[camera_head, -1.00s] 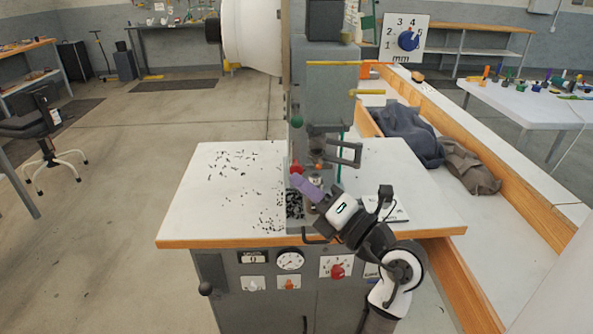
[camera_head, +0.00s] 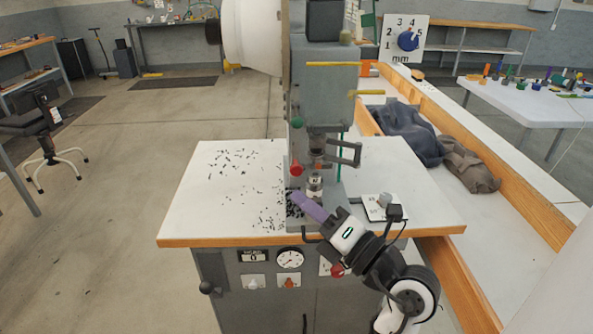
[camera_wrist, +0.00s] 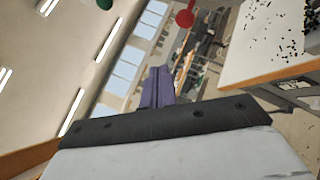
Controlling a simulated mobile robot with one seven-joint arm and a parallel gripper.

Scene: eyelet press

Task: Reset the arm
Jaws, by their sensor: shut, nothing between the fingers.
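My gripper (camera_head: 302,200) has purple fingers and is at the end of my white and black arm, low over the front of the press table in the head view. Its fingers are shut with nothing between them, pointing up and left beside the press's lower tooling (camera_head: 314,184). In the wrist view the purple fingers (camera_wrist: 157,88) stand together, with windows and ceiling behind them. The eyelet press (camera_head: 330,95) is a grey column with a red knob (camera_head: 296,169) and a green knob (camera_head: 297,122).
The white table (camera_head: 215,205) has a wooden edge and scattered small black bits. A white plate with a grey knob (camera_head: 385,199) lies near my arm. Dark cloths (camera_head: 408,130) lie in a wood-edged trough on the right. The table's left part is mostly free.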

